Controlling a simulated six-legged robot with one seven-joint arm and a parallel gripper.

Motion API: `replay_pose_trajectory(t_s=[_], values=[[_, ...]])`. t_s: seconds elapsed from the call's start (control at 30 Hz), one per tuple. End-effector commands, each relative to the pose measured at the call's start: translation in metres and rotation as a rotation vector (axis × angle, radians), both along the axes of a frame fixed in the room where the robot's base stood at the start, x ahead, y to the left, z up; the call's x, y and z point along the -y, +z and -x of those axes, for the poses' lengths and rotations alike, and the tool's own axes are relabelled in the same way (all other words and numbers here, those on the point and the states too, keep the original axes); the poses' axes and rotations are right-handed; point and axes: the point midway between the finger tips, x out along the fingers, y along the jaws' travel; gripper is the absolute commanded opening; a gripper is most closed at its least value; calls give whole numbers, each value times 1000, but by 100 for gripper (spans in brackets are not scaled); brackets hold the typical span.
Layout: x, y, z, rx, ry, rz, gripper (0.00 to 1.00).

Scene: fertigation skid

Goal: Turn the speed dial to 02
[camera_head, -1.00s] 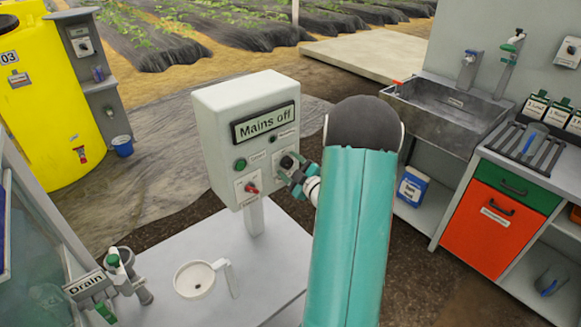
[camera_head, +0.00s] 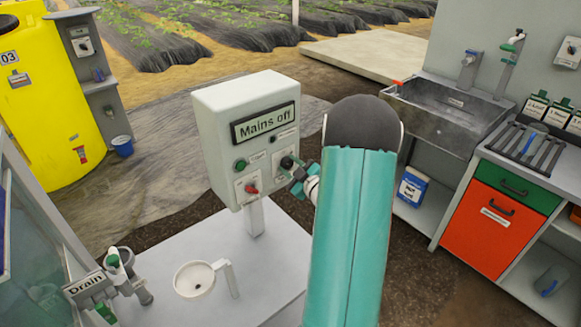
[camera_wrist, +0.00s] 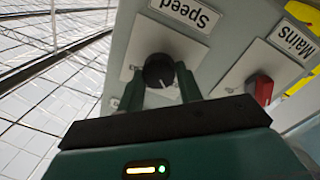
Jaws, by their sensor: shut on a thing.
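The speed dial is a round black knob (camera_wrist: 158,70) on a pale plate under an upside-down "Speed" label in the wrist view. A short white mark shows on its lower part; I cannot read a scale. In the head view the dial (camera_head: 287,162) sits at the right of the control box (camera_head: 205,120). The box's display (camera_head: 264,123) reads "Mains off". My gripper (camera_wrist: 158,84) is shut on the dial, with one finger on each side of it. In the head view my gripper (camera_head: 297,173) reaches the dial from the right.
A red Mains switch (camera_wrist: 263,90) is close beside the dial; it also shows in the head view (camera_head: 251,188). A green button (camera_head: 240,164) is above it. A white funnel cup (camera_head: 194,279) and a Drain valve (camera_head: 113,262) are at the lower left. A sink (camera_head: 440,118) stands right.

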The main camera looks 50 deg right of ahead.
Motion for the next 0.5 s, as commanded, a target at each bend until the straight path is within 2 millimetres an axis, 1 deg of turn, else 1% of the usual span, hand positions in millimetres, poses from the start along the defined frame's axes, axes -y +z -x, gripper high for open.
replay_pose_trajectory(t_s=[0.5], values=[[2,2,1,53,-2,-471,12]])
